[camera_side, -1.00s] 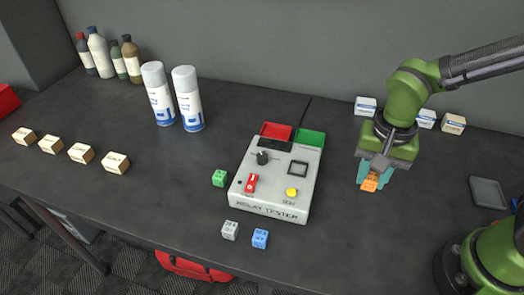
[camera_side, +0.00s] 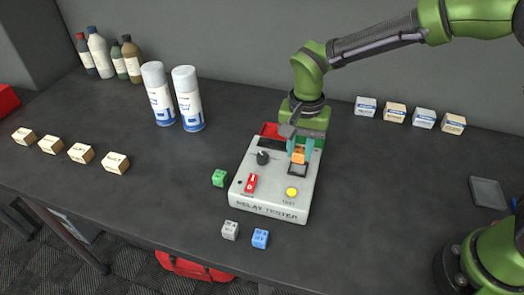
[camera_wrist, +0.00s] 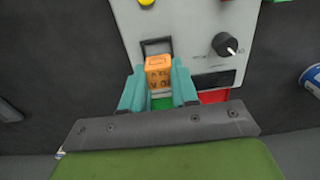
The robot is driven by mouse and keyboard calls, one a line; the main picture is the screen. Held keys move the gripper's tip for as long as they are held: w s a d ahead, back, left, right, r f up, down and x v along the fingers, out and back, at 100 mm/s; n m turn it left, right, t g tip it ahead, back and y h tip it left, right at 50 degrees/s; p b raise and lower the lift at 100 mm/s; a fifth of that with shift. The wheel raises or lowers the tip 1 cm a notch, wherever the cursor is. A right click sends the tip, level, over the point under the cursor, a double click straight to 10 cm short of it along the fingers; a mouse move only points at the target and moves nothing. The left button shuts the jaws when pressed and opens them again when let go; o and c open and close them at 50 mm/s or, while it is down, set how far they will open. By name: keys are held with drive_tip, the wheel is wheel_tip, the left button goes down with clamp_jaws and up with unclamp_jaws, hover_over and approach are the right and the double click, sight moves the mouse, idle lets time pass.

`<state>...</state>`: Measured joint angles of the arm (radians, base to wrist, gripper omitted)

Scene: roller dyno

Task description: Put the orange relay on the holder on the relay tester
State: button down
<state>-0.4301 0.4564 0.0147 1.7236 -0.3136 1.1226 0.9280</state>
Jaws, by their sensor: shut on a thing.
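The orange relay (camera_side: 298,155) is held between the teal fingers of my gripper (camera_side: 300,150). It also shows in the wrist view (camera_wrist: 158,73), between both fingertips (camera_wrist: 158,85). The relay tester (camera_side: 258,204) is a pale grey box in the middle of the table. Its holder (camera_side: 298,170) is a dark square frame on the top face, also seen in the wrist view (camera_wrist: 155,46). The relay is over or at the far edge of the holder. I cannot tell whether it touches it. The relay hides part of the holder.
The tester also carries a black knob (camera_side: 263,158), a red switch (camera_side: 251,183) and a yellow button (camera_side: 292,192). Green (camera_side: 219,178), grey (camera_side: 230,230) and blue (camera_side: 260,238) relays lie near it. Two spray cans (camera_side: 188,98) stand behind left.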

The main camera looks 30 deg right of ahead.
sight(301, 150)
drive_tip(key=shift+s+f, duration=0.1)
drive_tip(key=shift+f, duration=1.3)
drive_tip(key=shift+f, duration=0.15)
drive_tip(key=c, duration=0.9)
unclamp_jaws()
drive_tip(key=shift+o, duration=0.2)
